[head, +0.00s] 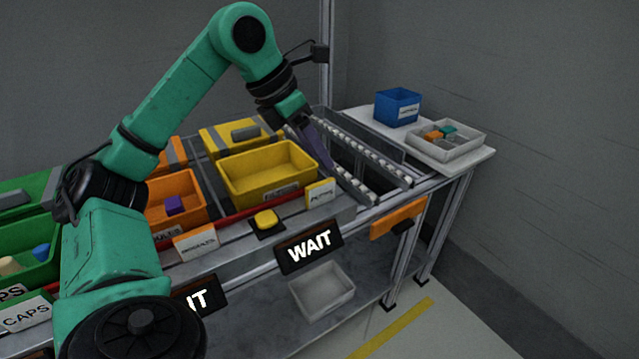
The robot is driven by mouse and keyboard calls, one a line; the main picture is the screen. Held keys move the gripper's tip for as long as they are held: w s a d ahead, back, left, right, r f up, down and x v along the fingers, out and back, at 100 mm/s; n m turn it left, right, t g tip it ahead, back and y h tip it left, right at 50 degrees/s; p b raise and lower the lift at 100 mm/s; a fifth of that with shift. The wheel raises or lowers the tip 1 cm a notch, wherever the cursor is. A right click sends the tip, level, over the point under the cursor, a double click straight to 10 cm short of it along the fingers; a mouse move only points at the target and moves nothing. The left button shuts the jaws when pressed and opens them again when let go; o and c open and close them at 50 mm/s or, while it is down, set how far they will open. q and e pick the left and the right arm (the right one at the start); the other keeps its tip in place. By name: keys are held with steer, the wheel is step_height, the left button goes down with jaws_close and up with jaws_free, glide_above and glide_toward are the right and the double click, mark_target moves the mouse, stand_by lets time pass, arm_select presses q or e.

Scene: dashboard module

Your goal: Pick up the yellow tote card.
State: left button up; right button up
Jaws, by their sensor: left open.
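The yellow tote card (321,193) is a small pale yellow card with dark lettering too small to read. It stands on the grey front ledge, at the front right corner of the open yellow tote (262,197). My left gripper (326,158) comes down from above, behind the card and just right of the tote. Its fingers look open and nothing shows between them; they appear apart from the card. The exact gap is hard to judge from this angle. My right gripper is out of view.
An orange tote (157,215) and a green tote (40,262) stand to the left. A yellow button (266,219) sits on the ledge, above a WAIT sign (310,246). Roller rails (372,155) run at right, beside a white shelf (473,165) with a blue bin (397,107).

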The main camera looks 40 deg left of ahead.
mark_target(317, 185)
arm_select(q)
steer(key=shift+n+g+y, duration=0.3)
steer(key=shift+g+y, duration=0.1)
steer(key=shift+y, duration=0.3)
steer(key=w+f+b, duration=0.1)
steer(key=f, duration=0.3)
steer(key=w+a+f+b, duration=0.1)
steer(key=w+f, duration=0.1)
steer(key=f, duration=0.2)
steer(key=w+a+f+b, duration=0.1)
steer(key=f+b, duration=0.1)
steer(key=f, duration=0.3)
steer(key=shift+w+a+f, duration=0.1)
steer(key=shift+w+a, duration=0.05)
steer(key=shift+a, duration=0.1)
jaws_close()
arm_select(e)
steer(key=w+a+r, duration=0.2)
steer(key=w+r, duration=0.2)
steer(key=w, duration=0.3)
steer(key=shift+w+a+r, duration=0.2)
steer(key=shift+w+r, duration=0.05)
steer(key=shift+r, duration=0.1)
